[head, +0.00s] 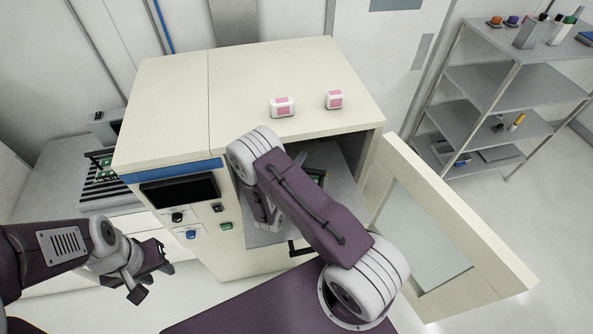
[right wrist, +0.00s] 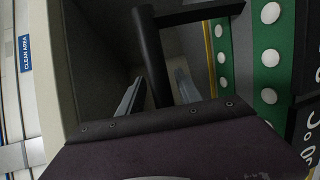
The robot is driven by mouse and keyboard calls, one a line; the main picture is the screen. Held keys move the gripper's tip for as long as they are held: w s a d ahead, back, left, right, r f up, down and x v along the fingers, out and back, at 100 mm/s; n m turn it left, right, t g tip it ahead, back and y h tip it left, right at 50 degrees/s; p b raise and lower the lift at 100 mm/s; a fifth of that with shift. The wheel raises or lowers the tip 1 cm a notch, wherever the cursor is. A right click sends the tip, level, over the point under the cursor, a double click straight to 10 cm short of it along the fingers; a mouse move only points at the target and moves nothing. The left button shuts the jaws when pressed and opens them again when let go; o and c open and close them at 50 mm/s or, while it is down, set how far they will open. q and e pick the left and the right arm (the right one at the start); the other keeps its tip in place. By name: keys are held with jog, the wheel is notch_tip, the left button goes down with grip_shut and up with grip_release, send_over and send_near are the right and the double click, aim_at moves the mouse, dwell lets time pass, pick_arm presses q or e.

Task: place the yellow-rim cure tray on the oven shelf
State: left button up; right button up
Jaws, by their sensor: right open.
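The yellow-rim cure tray shows in the right wrist view as a green board with white dots and a thin yellow edge (right wrist: 209,60). A black post-and-bar handle (right wrist: 150,55) stands beside it. My right gripper (right wrist: 158,88) is open, with a finger on each side of the handle post; I cannot tell if they touch it. In the head view my right arm reaches into the open oven and hides that gripper. A dark piece with some green (head: 316,176) shows on the grey oven shelf (head: 345,190). My left gripper (head: 152,281) is open and empty, left of the oven.
The oven door (head: 455,215) stands open to the right. Two pink-and-white boxes (head: 282,107) (head: 334,100) sit on the oven top. A slatted bench unit with green boards (head: 105,170) is at left. A metal rack (head: 490,85) stands at right.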

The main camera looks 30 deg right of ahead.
jog(key=b+v, duration=0.4)
jog(key=v, duration=0.7)
jog(key=s+d+m+g+y, duration=0.1)
jog(key=s+d+m+g, duration=0.2)
jog(key=s+g, duration=0.4)
jog(key=s+d+m+g+y, duration=0.25)
jog(key=s+g, duration=0.35)
jog(key=s, duration=0.3)
jog(key=w+a+r+m+t+y, duration=0.2)
jog(key=w+a+m+t+y, duration=0.1)
jog(key=a+y, duration=0.5)
jog(key=shift+w+a+r+t, duration=0.25)
jog(key=shift+r+t, duration=0.05)
jog(key=shift+r, duration=0.1)
